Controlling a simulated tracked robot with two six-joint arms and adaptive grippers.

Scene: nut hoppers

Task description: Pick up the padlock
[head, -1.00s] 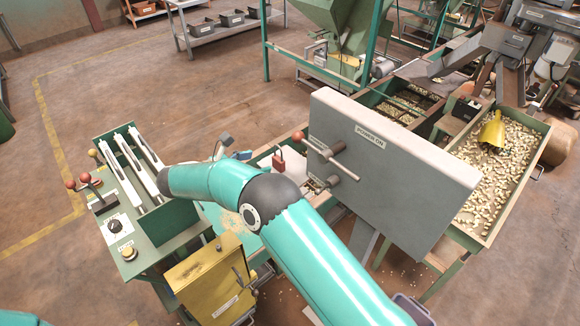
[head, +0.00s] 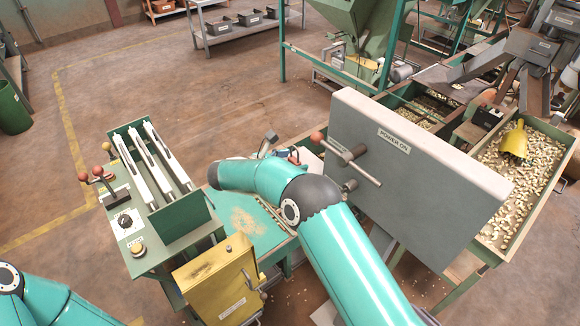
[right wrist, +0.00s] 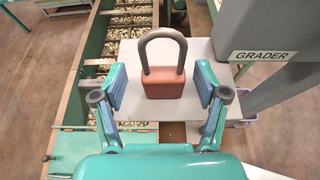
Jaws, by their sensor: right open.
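The padlock (right wrist: 162,83) has a red-brown body and a dark grey shackle. In the right wrist view it stands on a light grey plate (right wrist: 206,48), shackle toward the top of the picture. My right gripper (right wrist: 161,88) is open, with one finger on each side of the padlock and a gap on both sides. In the head view my right gripper (head: 283,150) is mostly hidden by my teal arm, and only a small reddish part of the padlock shows beside it. My left arm shows at the lower left; its gripper is out of view.
A grey "POWER ON" panel (head: 420,170) with a handle (head: 345,157) stands close right of my right arm. A green lever console (head: 143,228) and yellow box (head: 215,285) are at left. A nut tray (head: 562,152) with a yellow scoop (head: 515,140) is at right.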

